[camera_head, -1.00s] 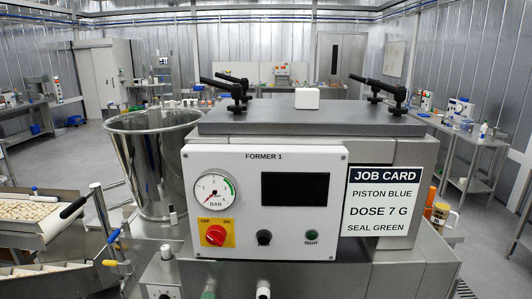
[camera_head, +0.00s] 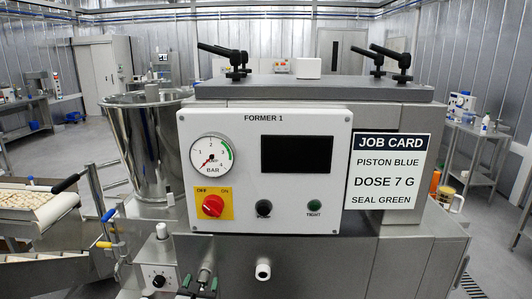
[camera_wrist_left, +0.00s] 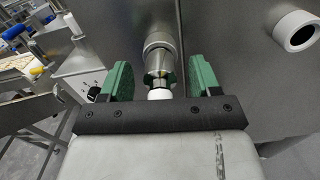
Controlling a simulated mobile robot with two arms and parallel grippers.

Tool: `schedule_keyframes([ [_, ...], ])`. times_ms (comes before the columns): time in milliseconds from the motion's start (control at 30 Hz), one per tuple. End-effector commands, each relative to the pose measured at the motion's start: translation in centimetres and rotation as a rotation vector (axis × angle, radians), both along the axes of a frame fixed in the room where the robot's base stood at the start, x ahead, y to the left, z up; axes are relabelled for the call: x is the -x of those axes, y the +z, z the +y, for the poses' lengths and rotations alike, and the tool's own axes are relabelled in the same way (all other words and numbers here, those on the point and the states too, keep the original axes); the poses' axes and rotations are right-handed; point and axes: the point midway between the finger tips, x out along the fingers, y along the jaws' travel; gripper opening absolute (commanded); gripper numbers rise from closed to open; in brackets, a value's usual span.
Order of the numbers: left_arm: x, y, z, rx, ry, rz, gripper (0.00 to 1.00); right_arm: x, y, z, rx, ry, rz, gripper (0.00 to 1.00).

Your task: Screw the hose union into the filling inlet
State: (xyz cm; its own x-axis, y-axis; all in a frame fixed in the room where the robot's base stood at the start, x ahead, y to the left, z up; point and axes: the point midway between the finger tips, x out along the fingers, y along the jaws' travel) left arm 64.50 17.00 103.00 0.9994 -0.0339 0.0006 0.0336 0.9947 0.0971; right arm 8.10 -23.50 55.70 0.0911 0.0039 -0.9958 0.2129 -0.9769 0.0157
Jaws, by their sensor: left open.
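My left gripper (camera_head: 199,284) is at the bottom of the head view, in front of the machine, its green fingers apart. In the left wrist view the open gripper (camera_wrist_left: 160,82) has one finger on each side of a metal fitting (camera_wrist_left: 158,58) on the machine front. A white round end (camera_wrist_left: 160,94) lies between the fingers near the palm. I take these to be the hose union at the filling inlet; I cannot tell whether the threads are engaged. No clear finger contact shows. My right gripper is not in view.
The machine panel (camera_head: 263,220) has a gauge (camera_head: 211,155), a red switch (camera_head: 213,206) and a green "TIGHT" lamp (camera_head: 314,205). A white-ended port (camera_head: 263,270) sticks out to the right of the gripper; it also shows in the wrist view (camera_wrist_left: 296,31). A steel hopper (camera_head: 145,145) stands left.

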Motion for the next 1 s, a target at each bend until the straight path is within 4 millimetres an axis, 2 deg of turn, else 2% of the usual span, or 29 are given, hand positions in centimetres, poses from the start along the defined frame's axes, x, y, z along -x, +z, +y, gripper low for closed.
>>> schedule_keyframes([
  [100, 0.1, -0.7, -0.1, 0.293, -0.001, 0.009, 0.63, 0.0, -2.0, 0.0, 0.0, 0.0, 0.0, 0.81],
  [200, 0.1, -0.6, -0.1, 0.591, -0.001, 0.02, 0.63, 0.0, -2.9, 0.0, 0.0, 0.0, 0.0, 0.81],
  [300, 0.0, -0.3, -0.1, 0.812, -0.001, 0.027, 0.63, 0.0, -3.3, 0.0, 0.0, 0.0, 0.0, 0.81],
  [467, 0.0, -0.2, 0.0, 0.988, -0.001, 0.033, 0.63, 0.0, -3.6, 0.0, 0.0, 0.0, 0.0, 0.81],
  [600, 0.1, -0.2, -0.1, 1.282, -0.001, 0.043, 0.63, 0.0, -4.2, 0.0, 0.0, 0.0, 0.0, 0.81],
  [833, 0.0, -0.1, -0.1, 1.61, 0.0, 0.054, 0.63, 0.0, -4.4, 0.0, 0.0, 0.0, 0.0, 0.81],
  [900, 0.0, -0.1, 0.0, 1.671, 0.0, 0.057, 0.63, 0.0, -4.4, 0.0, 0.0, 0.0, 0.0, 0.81],
  [1000, 0.0, -0.1, 0.0, 1.675, -0.001, 0.057, 0.63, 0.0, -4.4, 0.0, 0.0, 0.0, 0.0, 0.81],
])
